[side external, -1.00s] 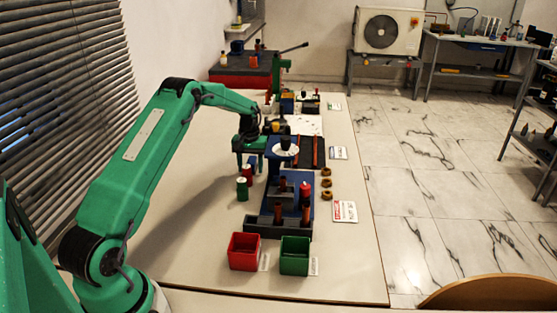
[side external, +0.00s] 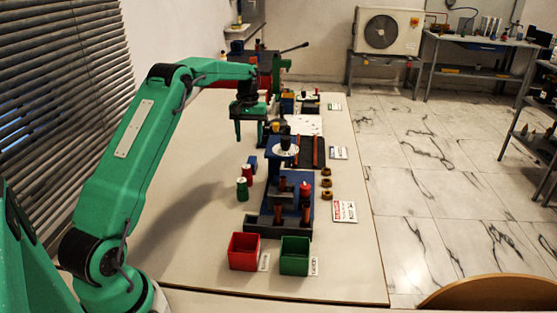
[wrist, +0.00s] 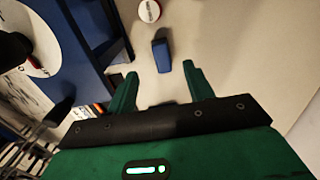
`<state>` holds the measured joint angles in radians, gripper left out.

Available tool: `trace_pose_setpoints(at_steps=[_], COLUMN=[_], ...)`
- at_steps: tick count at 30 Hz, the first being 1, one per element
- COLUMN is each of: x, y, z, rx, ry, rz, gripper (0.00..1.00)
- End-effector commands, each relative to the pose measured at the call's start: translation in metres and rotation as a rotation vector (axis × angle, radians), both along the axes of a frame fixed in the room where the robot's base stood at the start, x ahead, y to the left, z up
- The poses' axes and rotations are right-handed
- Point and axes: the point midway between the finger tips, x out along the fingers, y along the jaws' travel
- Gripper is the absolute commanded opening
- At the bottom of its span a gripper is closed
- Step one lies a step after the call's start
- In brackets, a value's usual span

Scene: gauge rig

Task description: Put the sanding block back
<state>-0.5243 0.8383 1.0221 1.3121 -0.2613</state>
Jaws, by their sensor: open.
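A small blue block (side external: 252,163), which looks like the sanding block, rests on the pale table left of the blue gauge stand (side external: 283,172). In the wrist view the block (wrist: 161,55) lies just beyond my fingertips, roughly centred between them, with a darker end face. My gripper (side external: 250,137) is raised well above the table, above and behind the block in the side view. In the wrist view my gripper (wrist: 160,72) has its two green fingers spread apart with nothing between them.
A red can (side external: 247,174) and a green can (side external: 242,189) stand close to the block. A red bin (side external: 244,252) and a green bin (side external: 294,256) sit at the near table edge. The table left of the cans is clear.

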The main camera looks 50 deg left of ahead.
Motion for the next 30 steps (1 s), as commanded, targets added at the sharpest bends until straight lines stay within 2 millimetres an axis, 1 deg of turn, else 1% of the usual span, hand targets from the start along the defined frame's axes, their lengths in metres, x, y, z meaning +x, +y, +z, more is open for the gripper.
trace_pose_setpoints(at_steps=[17,20,25,30], x=[0.000,0.000,-0.002,-0.007], y=[0.000,-0.002,-0.014,-0.038], z=[0.002,0.004,0.019,0.046], rx=[0.000,0.001,0.010,0.025], ry=[0.000,-0.003,-0.017,-0.046], rz=[0.000,-0.004,-0.029,-0.076], gripper=[0.52,0.52,0.52,0.52])
